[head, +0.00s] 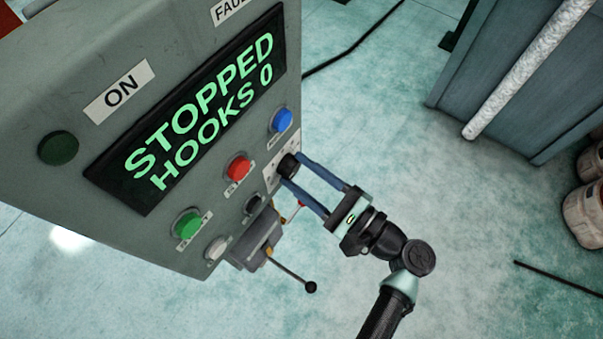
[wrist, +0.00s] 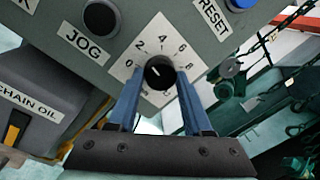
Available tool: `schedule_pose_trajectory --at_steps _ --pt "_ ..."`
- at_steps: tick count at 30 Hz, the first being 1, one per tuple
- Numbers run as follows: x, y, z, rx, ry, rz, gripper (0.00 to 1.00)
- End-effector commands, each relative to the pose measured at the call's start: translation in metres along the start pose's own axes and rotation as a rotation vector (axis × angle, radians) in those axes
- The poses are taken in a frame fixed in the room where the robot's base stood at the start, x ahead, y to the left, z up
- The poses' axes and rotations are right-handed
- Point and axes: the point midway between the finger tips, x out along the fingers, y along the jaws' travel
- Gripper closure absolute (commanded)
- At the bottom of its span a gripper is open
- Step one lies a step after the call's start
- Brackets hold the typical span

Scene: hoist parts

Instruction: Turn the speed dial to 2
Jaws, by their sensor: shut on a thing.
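The speed dial (wrist: 160,72) is a black round knob on a white plate marked 0, 2, 4, 6, 8, with a further mark partly hidden at lower right. A small pale line on the knob seems to point up-left, towards the 0 to 2 side; the exact reading is unclear. My gripper (wrist: 160,78) has its two blue fingers shut on the knob, one on each side. In the head view the dial (head: 287,163) sits at the panel's lower right edge, with my gripper (head: 291,170) reaching it from the right.
A display (head: 205,110) reads STOPPED, HOOKS 0. Near the dial are a red button (head: 239,168), a blue RESET button (head: 282,120) and a black JOG button (wrist: 101,17). A lever with a black ball (head: 310,287) juts out below. The CHAIN OIL box (wrist: 40,95) is left of my fingers.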

Motion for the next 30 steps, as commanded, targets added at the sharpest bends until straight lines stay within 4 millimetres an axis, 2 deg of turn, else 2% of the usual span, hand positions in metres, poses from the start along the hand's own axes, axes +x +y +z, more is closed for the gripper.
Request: schedule_pose_trajectory --at_steps 15,16,20,30 --pt "0.0001 -0.0001 0.0001 -0.020 -0.002 0.000 1.00" --pt "0.0000 -0.0002 0.0001 -0.020 -0.002 0.000 0.45" --pt "0.0001 -0.0002 0.0001 -0.019 -0.002 0.000 0.21" --pt "0.0001 -0.0002 0.0000 -0.019 -0.002 0.000 0.20"
